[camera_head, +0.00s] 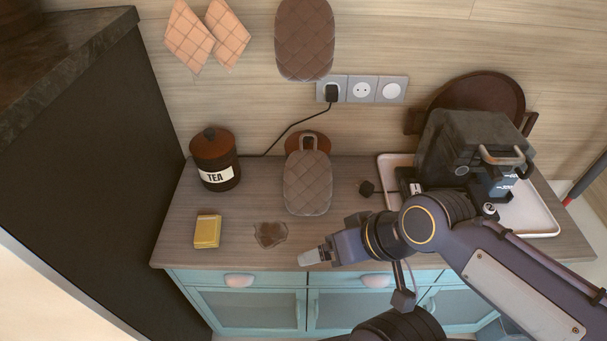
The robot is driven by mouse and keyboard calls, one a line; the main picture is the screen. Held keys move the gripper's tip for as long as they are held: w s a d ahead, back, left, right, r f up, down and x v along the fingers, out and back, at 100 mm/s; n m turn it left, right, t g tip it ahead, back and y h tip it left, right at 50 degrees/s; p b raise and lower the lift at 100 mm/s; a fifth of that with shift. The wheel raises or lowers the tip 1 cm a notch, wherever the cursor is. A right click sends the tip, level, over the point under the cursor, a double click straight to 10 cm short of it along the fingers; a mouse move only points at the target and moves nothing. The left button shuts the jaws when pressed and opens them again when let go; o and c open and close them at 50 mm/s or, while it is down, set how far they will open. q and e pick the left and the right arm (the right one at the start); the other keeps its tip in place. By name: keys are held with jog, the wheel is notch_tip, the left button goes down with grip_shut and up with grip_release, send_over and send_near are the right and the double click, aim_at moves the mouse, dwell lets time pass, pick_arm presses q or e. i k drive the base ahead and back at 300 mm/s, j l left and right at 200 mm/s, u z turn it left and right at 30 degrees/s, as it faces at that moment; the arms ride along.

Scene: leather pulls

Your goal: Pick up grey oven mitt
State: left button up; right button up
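A grey-brown quilted oven mitt (308,185) with a loop at its top is on the middle of the counter, in front of a round reddish-brown object (321,139). A similar quilted mitt (305,40) hangs on the wall above; I cannot tell which one the task means. My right gripper (311,257) is over the counter's front edge, below and apart from the counter mitt. Its pale fingertips point left, and the gap between them cannot be made out. No object shows in it. My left gripper is out of view.
A tea tin (215,160) and a yellow box (207,232) stand at left. A brown stain-like patch (270,234) lies near the front. A dark coffee machine (468,150) stands on a pale tray (543,214) at right. A black cord (292,128) hangs from the wall socket.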

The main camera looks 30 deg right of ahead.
aim_at(309, 177)
jog(key=k+l+u, duration=0.1)
jog(key=l+u, duration=0.25)
jog(key=k+l+u, duration=0.15)
jog(key=l+u, duration=0.25)
jog(key=k+l+u, duration=0.2)
jog(key=l+u, duration=0.15)
jog(key=k+l+u, duration=0.2)
jog(key=l+u, duration=0.2)
